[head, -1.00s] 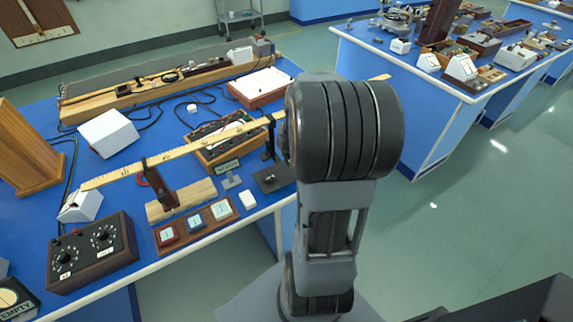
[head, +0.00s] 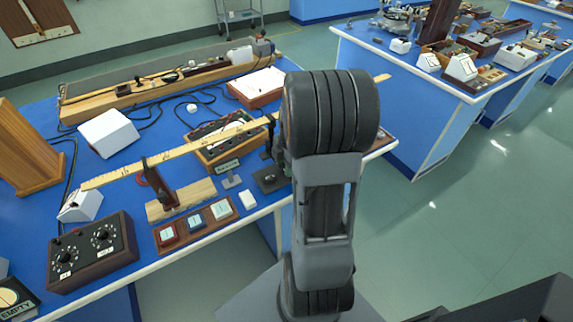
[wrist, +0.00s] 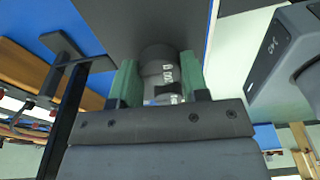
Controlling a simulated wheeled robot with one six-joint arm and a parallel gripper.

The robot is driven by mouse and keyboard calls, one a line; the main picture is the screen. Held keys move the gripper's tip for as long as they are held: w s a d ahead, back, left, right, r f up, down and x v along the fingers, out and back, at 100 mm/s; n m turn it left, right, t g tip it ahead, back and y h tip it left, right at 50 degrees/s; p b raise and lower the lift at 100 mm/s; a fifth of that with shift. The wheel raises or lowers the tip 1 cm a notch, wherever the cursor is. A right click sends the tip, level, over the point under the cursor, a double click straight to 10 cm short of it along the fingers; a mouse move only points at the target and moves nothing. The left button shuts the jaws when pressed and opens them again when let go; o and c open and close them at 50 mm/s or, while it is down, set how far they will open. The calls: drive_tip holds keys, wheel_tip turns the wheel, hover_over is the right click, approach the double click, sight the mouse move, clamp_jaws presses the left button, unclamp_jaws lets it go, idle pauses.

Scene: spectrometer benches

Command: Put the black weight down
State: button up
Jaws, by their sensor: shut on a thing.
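The black weight (wrist: 158,62), a dark cylinder with pale lettering on its side, is between the green-padded fingers of my gripper (wrist: 158,80) in the wrist view. My gripper is shut on it. A flat dark plate (wrist: 190,18) fills the view beyond the weight. I cannot tell whether the weight touches it. In the head view a dark plate (head: 268,182) lies near the bench's front edge, close left of my arm. My arm hides the gripper and weight there.
A long wooden beam (head: 188,152) on a stand (head: 160,185) crosses the bench beside my arm. A tray of coloured blocks (head: 195,225), a white block (head: 248,200) and a small sign (head: 228,168) stand near the plate. A dark upright (wrist: 72,95) is close left in the wrist view.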

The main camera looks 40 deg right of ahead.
drive_tip(key=o, duration=1)
drive_tip(key=shift+f, duration=0.1)
drive_tip(key=shift+o, duration=0.2)
wheel_tip(320, 180, up, 12)
drive_tip(key=d, duration=0.1)
drive_tip(key=s+a+m+t, duration=0.1)
drive_tip(key=s+a+m, duration=0.2)
drive_tip(key=a+m, duration=0.5)
drive_tip(key=s+a+m+t+h, duration=0.1)
drive_tip(key=s+a+m, duration=0.3)
drive_tip(key=a+m, duration=0.4)
drive_tip(key=a+t, duration=0.1)
drive_tip(key=a, duration=0.2)
drive_tip(key=shift+a+f+p, duration=0.15)
drive_tip(key=shift+f+p, duration=0.05)
drive_tip(key=shift+p, duration=0.15)
